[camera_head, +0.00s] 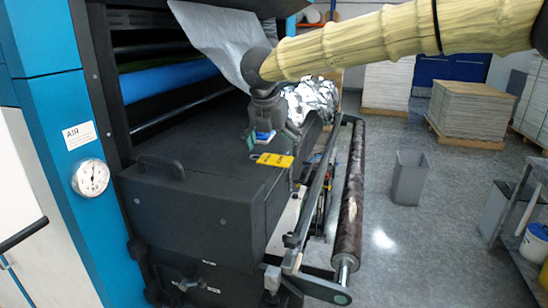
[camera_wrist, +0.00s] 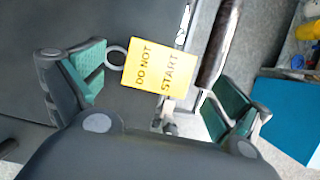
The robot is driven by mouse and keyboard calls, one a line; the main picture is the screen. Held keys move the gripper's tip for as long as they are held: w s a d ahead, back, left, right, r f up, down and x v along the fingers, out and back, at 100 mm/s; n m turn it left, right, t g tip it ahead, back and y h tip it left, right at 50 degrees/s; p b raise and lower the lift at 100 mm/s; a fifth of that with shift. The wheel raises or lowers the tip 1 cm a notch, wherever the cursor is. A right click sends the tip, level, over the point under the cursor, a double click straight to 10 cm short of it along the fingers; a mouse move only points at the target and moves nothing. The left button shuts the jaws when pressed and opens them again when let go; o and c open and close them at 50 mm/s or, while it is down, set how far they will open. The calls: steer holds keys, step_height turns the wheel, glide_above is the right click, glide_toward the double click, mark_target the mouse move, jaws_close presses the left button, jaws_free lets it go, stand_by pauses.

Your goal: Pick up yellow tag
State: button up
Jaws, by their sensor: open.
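The yellow tag (camera_head: 274,160) lies on the dark machine top near its right edge in the head view. In the wrist view the yellow tag (camera_wrist: 158,68) reads "DO NOT START" and has a ring (camera_wrist: 116,54) at its left end. My gripper (camera_head: 264,140) is just behind and above the tag in the head view, at the end of my yellow-sleeved arm. In the wrist view my gripper (camera_wrist: 155,95) is open, with one green-padded finger on each side of the tag. Nothing is between the fingers that they touch. The tag is fully visible there.
The dark machine cover (camera_head: 190,200) has a handle (camera_head: 160,166) at its left. A dark roll (camera_head: 352,195) stands along the machine's right side. A grey bin (camera_head: 409,177) and stacked pallets (camera_head: 470,110) stand on the floor at right. Silvery foil (camera_head: 312,98) is behind my gripper.

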steer(key=shift+s+d+f+p, duration=0.1)
steer(key=shift+s+f+p, duration=0.05)
steer(key=shift+f+p, duration=0.15)
steer(key=shift+s+f+p, duration=0.15)
steer(key=shift+f, duration=0.25)
steer(key=shift+w+f, duration=0.5)
steer(key=shift+w, duration=0.1)
steer(key=shift+c, duration=0.7)
steer(key=shift+s+r, duration=0.25)
steer(key=shift+s, duration=0.1)
steer(key=c, duration=0.6)
steer(key=shift+w+f, duration=0.15)
steer(key=shift+c, duration=0.9)
